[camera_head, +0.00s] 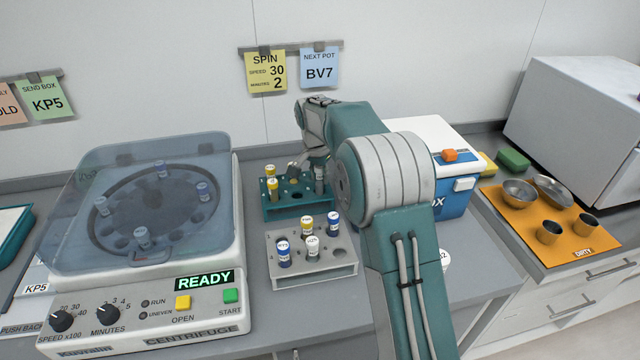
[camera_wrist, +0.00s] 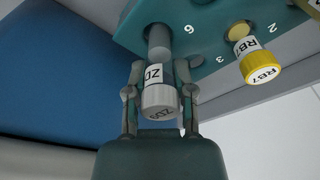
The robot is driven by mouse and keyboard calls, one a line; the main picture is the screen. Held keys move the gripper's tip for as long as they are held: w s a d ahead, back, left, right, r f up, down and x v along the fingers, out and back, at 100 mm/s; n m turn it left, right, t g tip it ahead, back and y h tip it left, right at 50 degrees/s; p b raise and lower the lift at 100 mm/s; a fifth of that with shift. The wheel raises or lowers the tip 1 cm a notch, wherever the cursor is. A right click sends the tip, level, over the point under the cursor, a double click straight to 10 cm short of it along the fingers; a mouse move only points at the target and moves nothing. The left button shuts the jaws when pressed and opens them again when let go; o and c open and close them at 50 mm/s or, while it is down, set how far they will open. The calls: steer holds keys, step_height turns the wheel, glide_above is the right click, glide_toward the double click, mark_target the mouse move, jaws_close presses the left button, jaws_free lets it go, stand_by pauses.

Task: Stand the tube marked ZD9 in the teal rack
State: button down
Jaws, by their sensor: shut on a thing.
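The tube marked ZD (camera_wrist: 158,76), with a pale grey cap, is between the fingers of my gripper (camera_wrist: 160,88) in the wrist view; the rest of its marking is hard to read. My gripper is shut on it. Its lower end is at a hole of the teal rack (camera_wrist: 210,25), near the number 6; how deep it sits I cannot tell. In the head view my gripper (camera_head: 318,168) is over the right end of the teal rack (camera_head: 285,213), and my arm hides part of that area. A yellow-capped tube marked RB7 (camera_wrist: 260,66) stands in the same rack.
A grey rack (camera_head: 325,271) with several blue-, white- and yellow-capped tubes stands in front of the teal rack. The lidded centrifuge (camera_head: 150,255) is at the left, its display reading READY.

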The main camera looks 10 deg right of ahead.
step_height(320, 180, down, 3)
steer(key=shift+r, duration=0.1)
steer(key=shift+c, duration=2.3)
jaws_free()
